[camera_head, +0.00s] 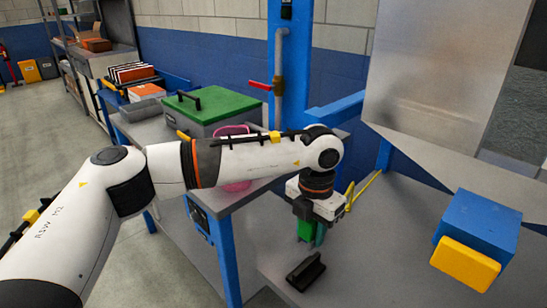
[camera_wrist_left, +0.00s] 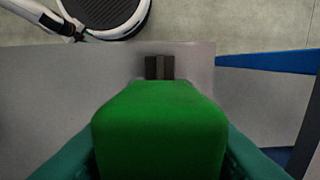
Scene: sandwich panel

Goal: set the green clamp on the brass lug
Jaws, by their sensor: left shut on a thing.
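My left gripper (camera_head: 313,236) points down over the grey table and is shut on the green clamp (camera_head: 304,230). In the left wrist view the clamp (camera_wrist_left: 160,130) fills the lower middle, between teal fingers at both sides. The clamp appears upright, and its lower end is close above the tabletop; I cannot tell whether it touches. I cannot make out a brass lug for certain in either view.
A black handle-shaped piece (camera_head: 306,271) lies on the table (camera_head: 380,262) just in front of the clamp. A dark block (camera_wrist_left: 160,67) shows beyond the clamp in the wrist view. A blue block with a yellow face (camera_head: 478,235) stands at right. A green-lidded box (camera_head: 212,105) is behind.

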